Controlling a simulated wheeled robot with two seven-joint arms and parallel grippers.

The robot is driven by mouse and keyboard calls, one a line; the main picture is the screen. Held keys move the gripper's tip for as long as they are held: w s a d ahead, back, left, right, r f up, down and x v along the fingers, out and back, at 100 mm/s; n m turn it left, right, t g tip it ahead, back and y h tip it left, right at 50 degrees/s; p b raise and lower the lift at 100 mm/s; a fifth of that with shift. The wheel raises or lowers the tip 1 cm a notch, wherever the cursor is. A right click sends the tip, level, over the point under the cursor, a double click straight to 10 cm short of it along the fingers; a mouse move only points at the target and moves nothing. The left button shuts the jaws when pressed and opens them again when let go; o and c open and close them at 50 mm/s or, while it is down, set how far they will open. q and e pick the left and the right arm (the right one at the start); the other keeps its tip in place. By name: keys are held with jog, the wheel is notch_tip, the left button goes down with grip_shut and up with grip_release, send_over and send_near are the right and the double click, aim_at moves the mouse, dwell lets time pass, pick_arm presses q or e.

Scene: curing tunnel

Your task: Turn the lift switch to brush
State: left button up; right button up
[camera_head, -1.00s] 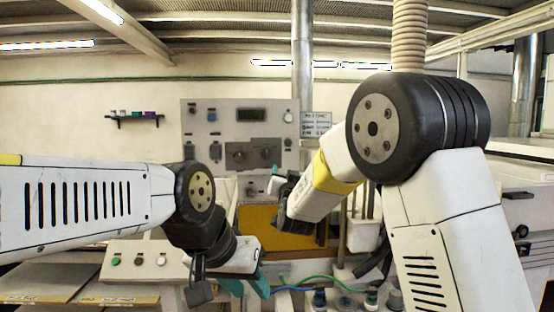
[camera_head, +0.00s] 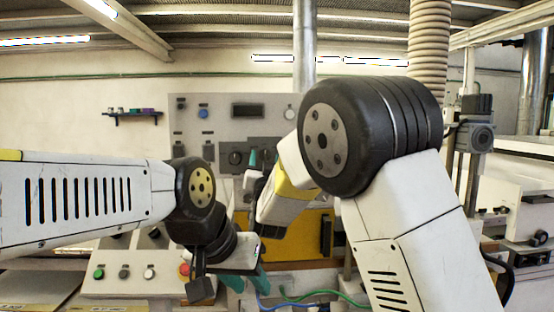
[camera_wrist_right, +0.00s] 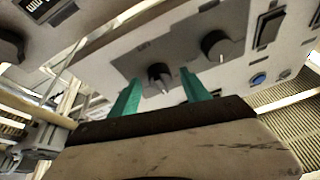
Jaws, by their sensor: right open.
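The grey control panel (camera_head: 225,118) stands ahead. A dark rotary knob (camera_head: 238,157) on its lower plate also shows in the right wrist view (camera_wrist_right: 216,45). A second knob (camera_wrist_right: 158,76) has a pale pointer and lies between and beyond my right fingertips in that view; contact cannot be made out. I cannot read which knob is the lift switch. My right gripper (camera_wrist_right: 161,92) is open, its teal fingers pointing at the panel; in the head view its fingertips (camera_head: 261,158) partly cover the second knob. My left gripper (camera_head: 248,280) hangs low, with teal fingers apart.
A sloped box with several buttons (camera_head: 125,277) is at lower left. A yellow panel (camera_head: 308,236) lies below the control panel. Blue and green hoses (camera_head: 310,296) run low in front. A blue button (camera_wrist_right: 258,78) and rocker switches (camera_wrist_right: 268,27) are on the panel.

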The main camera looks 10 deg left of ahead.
grip_shut()
dwell(0.3)
jog(key=shift+n, duration=0.5)
jog(key=n+y, duration=0.1)
jog(key=n, duration=0.1)
jog(key=n+g+y, duration=0.1)
jog(key=n, duration=0.1)
jog(key=n+y, duration=0.1)
jog(key=n, duration=0.1)
jog(key=shift+w+d+g, duration=0.1)
jog(key=shift+d+g, duration=0.2)
jog(key=n+g+y, duration=0.1)
jog(key=n, duration=0.4)
jog(key=n+g+y, duration=0.1)
jog(key=n, duration=0.2)
jog(key=shift+d+r+g+y, duration=0.1)
jog(key=shift+r+g+y, duration=0.05)
jog(key=shift+g+y, duration=0.15)
jog(key=shift+n, duration=0.3)
grip_release()
